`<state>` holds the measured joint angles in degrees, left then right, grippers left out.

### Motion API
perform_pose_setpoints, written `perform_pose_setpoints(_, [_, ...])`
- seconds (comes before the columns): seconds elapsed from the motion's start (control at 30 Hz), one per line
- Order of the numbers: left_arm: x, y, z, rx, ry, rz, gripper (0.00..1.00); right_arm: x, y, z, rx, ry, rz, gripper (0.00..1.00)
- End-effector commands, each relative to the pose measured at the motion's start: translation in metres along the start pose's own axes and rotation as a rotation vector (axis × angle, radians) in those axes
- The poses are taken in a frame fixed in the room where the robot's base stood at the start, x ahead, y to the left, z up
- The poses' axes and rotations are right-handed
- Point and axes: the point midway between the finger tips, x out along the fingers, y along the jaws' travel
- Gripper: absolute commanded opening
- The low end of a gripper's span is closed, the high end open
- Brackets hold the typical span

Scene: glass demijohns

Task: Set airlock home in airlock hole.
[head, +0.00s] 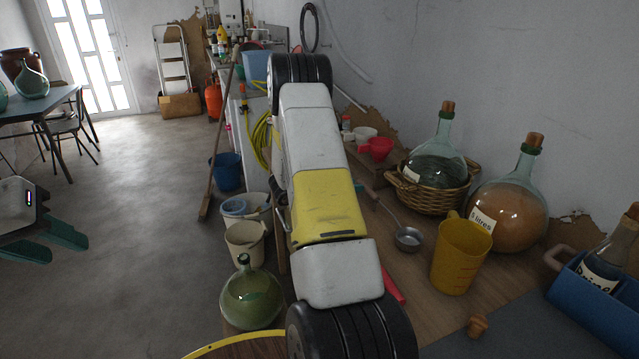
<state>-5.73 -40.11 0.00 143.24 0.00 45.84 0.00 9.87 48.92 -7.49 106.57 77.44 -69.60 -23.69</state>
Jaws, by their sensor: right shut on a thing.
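I cannot make out the airlock or its hole in the head view. Two corked demijohns stand on the bench at right: one with dark liquid (437,166) in a wicker basket, one with brown liquid (508,212). A green demijohn (251,301) stands low, left of the bench; I cannot tell what is in its neck. My left gripper (68,252) is at the left edge, its teal fingers apart with nothing between them, far from the bench. My right arm crosses the middle of the view; its gripper is out of sight.
A yellow jug (461,256), a ladle (408,238), a red funnel (380,148) and the wicker basket (432,197) stand on the bench (420,285). A blue crate (592,312) with a bottle is at far right. A loose cork (478,325) lies in front.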

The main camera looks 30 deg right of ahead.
Motion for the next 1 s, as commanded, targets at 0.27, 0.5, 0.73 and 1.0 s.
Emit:
perform_pose_setpoints(0.27, [0.0,0.0,0.0,0.0,0.0,0.0,0.36,-0.006,0.0,-0.021,0.003,0.002,0.0,0.0])
perform_pose_setpoints(0.5, [0.0,0.0,0.0,0.0,0.0,0.0,0.36,-0.042,0.012,-0.027,-0.003,-0.001,-0.003,0.0])
perform_pose_setpoints(0.73, [0.0,0.0,0.0,0.0,0.0,0.0,0.36,-0.09,0.033,-0.017,-0.003,-0.001,-0.004,0.0])
perform_pose_setpoints(1.0, [0.0,0.0,0.0,0.0,0.0,0.0,0.36,-0.134,0.051,-0.008,-0.002,0.0,-0.003,0.0])
